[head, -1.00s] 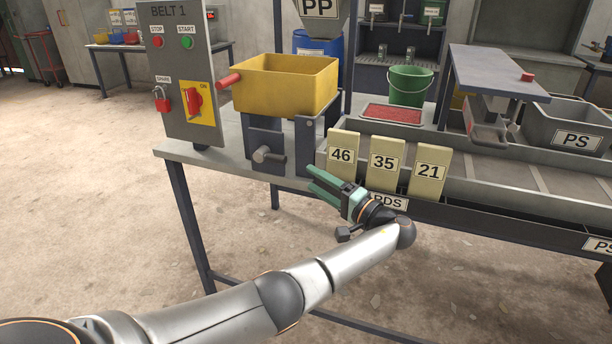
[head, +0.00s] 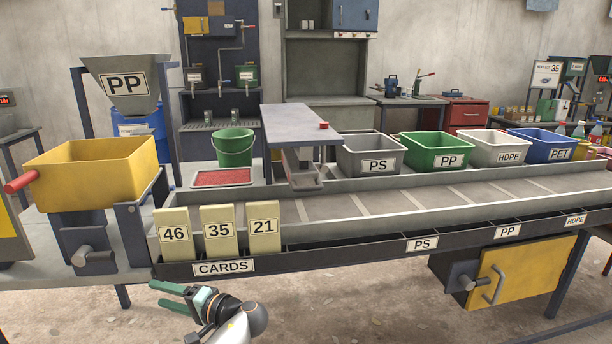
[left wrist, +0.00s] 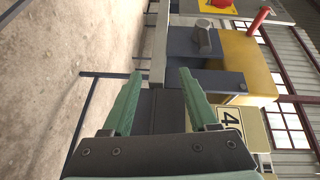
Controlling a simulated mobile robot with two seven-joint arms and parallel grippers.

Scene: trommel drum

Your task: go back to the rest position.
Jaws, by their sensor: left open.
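My left gripper (head: 156,293) is at the lower left of the head view, its green fingers pointing left. It is open and empty, just below and in front of the rail labelled CARDS (head: 182,270). In the left wrist view, the two fingers (left wrist: 160,75) stand apart with nothing between them. The cards 46 (head: 174,250), 35 (head: 218,247) and 21 (head: 264,243) stand upright in the rail, apart from the gripper. Most of my left arm is outside the head view. My right gripper is not in view.
The yellow hopper box (head: 95,172) with a red handle stands at the left. Bins PS (head: 374,163), PP (head: 446,160), HDPE (head: 506,157) and PET (head: 555,153) line the bench's back. A yellow flap (head: 520,275) hangs below at right. Floor (head: 340,300) in front is clear.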

